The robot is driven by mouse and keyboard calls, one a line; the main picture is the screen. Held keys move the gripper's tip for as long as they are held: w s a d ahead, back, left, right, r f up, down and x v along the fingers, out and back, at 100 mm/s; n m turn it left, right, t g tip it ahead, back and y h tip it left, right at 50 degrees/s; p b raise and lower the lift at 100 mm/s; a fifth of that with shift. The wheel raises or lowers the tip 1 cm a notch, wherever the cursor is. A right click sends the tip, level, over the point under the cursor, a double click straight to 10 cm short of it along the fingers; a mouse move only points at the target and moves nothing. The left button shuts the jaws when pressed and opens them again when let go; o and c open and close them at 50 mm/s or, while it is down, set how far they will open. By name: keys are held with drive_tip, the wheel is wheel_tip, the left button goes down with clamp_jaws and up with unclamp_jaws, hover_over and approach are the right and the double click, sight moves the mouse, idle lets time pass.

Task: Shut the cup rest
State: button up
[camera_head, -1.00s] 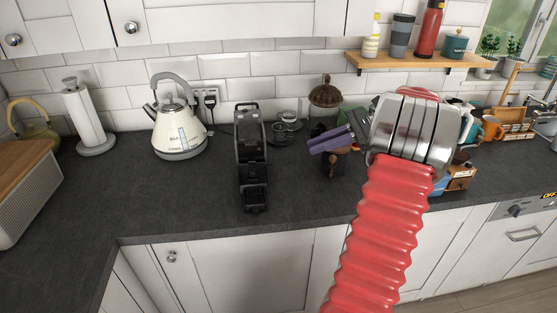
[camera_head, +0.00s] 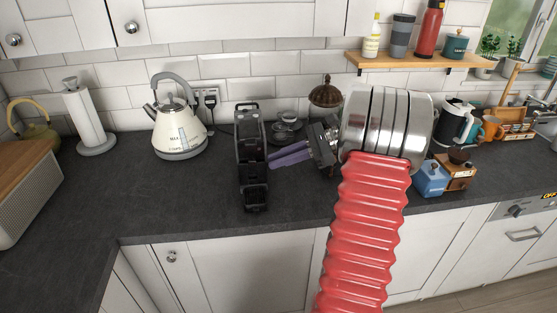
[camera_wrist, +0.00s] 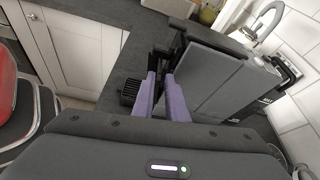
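The black coffee machine (camera_head: 249,135) stands upright on the worktop, and its grey side panel (camera_wrist: 205,82) fills the upper middle of the wrist view. A black slotted tray (camera_wrist: 130,91), likely the cup rest, juts from its front low down. It also shows at the machine's foot (camera_head: 255,198) in the head view. My gripper (camera_head: 273,158) is just right of the machine, its purple fingers pointing left at it. In the wrist view, the fingers (camera_wrist: 160,78) are slightly apart, with tips near a black bar on the machine's front. Contact cannot be told.
A cream kettle (camera_head: 180,130) stands left of the machine. Glass cups (camera_head: 287,125) sit behind my gripper. A blue box (camera_head: 431,180) and a wooden grinder (camera_head: 458,172) stand to the right.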

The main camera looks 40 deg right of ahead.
drive_tip(key=shift+c, duration=0.5)
clamp_jaws()
idle(0.8)
drive_tip(key=shift+s, duration=0.1)
